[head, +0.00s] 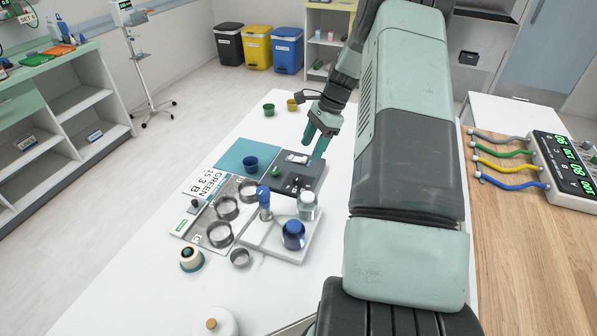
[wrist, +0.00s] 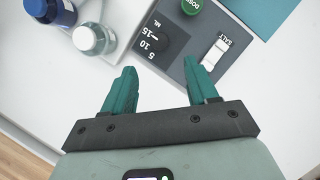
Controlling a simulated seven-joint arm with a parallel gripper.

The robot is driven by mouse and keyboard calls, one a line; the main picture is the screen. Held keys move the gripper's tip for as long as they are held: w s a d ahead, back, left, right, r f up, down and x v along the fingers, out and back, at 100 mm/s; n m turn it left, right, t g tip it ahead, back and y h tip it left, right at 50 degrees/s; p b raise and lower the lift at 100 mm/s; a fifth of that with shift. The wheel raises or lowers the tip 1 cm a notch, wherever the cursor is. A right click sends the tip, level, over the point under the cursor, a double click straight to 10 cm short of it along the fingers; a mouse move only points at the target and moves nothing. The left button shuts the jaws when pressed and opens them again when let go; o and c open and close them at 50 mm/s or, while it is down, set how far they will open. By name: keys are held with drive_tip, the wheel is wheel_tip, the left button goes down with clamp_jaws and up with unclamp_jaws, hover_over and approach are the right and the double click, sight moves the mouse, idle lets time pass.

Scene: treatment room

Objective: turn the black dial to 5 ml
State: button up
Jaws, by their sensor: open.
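The black dial (wrist: 153,39) sits on a dark grey panel (wrist: 180,68), beside the printed marks 5, 10, 15 and ML. It is dark on dark, and I cannot tell for sure which number it points to. The panel also shows in the head view (head: 311,183), where the dial is small. A green DOSE button (wrist: 191,5) and a white SALT switch (wrist: 213,55) share the panel. My gripper (wrist: 160,68) is open and empty, its teal fingers apart, above the panel's near edge. In the head view my gripper (head: 314,146) hangs over the panel's far side, not touching the dial.
A white tray (head: 270,246) with a blue-capped bottle (head: 293,235) and a clear bottle (head: 308,206) stands close to the panel.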

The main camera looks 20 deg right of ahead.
sight(298, 177)
drive_tip(key=x, duration=1)
drive_tip(key=shift+f, duration=0.3)
drive_tip(key=c, duration=1)
drive_tip(key=shift+c, duration=0.2)
